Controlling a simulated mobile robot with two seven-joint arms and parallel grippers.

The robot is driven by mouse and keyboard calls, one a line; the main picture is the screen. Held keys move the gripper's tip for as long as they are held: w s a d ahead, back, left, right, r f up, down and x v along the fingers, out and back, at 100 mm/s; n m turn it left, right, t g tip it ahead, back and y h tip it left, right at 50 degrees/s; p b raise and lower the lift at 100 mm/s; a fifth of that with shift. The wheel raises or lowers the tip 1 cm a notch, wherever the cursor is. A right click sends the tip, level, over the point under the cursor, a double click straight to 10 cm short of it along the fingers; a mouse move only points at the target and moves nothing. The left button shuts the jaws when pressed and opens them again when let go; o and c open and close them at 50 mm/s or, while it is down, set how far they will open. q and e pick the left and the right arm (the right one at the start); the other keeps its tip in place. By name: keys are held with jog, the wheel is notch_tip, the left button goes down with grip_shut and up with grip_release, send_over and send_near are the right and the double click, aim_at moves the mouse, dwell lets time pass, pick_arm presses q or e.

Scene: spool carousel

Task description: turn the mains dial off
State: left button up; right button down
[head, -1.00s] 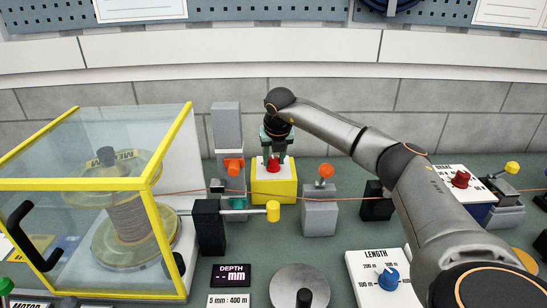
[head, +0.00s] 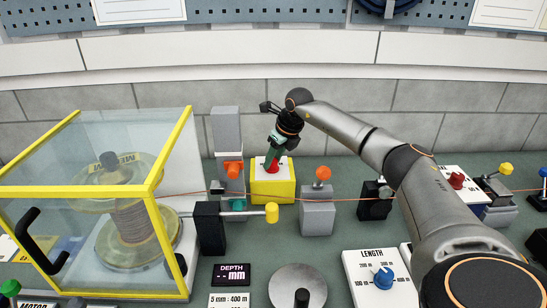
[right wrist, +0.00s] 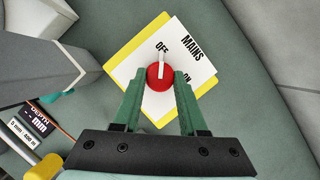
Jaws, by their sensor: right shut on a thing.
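The mains dial is a red round knob with a white pointer (right wrist: 160,77), on a white plate marked MAINS, OFF and ON. In the right wrist view the pointer aims at the OFF mark. The plate tops a yellow box (head: 273,189) in the head view. My right gripper (right wrist: 160,78) has its green fingers on either side of the red knob and is shut on it. In the head view it leans over the box from the upper right and partly covers the dial. My left gripper is not in view.
A yellow-framed clear guard (head: 150,188) encloses a spool at the left. A grey post with an orange knob (head: 322,173) stands right of the yellow box. An orange filament runs across the bench. A LENGTH dial (head: 384,277) is at the front right.

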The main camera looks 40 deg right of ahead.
dwell(0.4)
jog(key=shift+c, duration=2.2)
grip_release()
jog(key=b+v, duration=0.1)
jog(key=v, duration=1.1)
jog(key=shift+r, duration=0.35)
